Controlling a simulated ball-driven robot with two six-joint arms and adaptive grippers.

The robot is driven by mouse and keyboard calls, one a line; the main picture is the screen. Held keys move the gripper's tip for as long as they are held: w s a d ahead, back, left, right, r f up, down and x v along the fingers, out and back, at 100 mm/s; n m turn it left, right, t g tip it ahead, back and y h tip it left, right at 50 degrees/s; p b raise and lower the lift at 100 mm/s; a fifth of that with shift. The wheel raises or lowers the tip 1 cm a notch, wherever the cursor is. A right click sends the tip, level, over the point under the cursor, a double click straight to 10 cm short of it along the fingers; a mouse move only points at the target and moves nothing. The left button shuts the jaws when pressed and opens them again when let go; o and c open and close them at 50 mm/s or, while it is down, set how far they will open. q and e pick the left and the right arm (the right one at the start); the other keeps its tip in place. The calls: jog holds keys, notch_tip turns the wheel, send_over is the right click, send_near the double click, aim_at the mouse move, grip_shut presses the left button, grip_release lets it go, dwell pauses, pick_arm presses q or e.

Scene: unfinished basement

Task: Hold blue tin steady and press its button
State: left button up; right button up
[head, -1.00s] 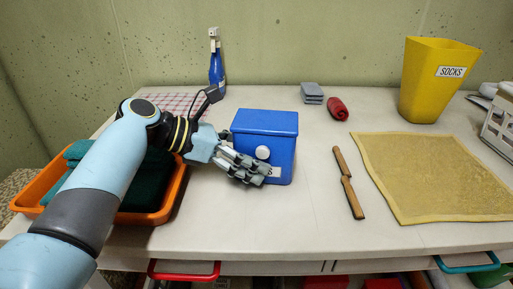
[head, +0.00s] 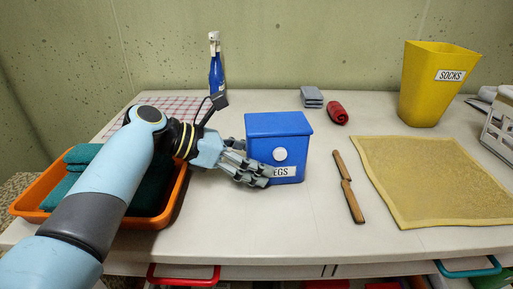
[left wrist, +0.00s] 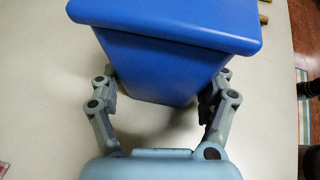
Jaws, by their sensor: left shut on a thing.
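The blue tin (head: 270,150) stands upright on the table, with a lid, a round white button (head: 280,154) on its front and a partly covered label (head: 284,171) ending in "EGS". My left gripper (head: 257,175) reaches in from the left and is shut on the tin's lower part. In the left wrist view, the fingers (left wrist: 160,105) lie on both sides of the tin (left wrist: 160,50). Nothing touches the button. My right gripper does not show.
An orange tray (head: 150,222) with dark green cloths sits at left. A blue spray bottle (head: 216,70) stands behind. A wooden-handled tool (head: 348,187) and a yellow mat (head: 440,180) lie at right, below the yellow "SOCKS" bin (head: 430,90). The table's front middle is clear.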

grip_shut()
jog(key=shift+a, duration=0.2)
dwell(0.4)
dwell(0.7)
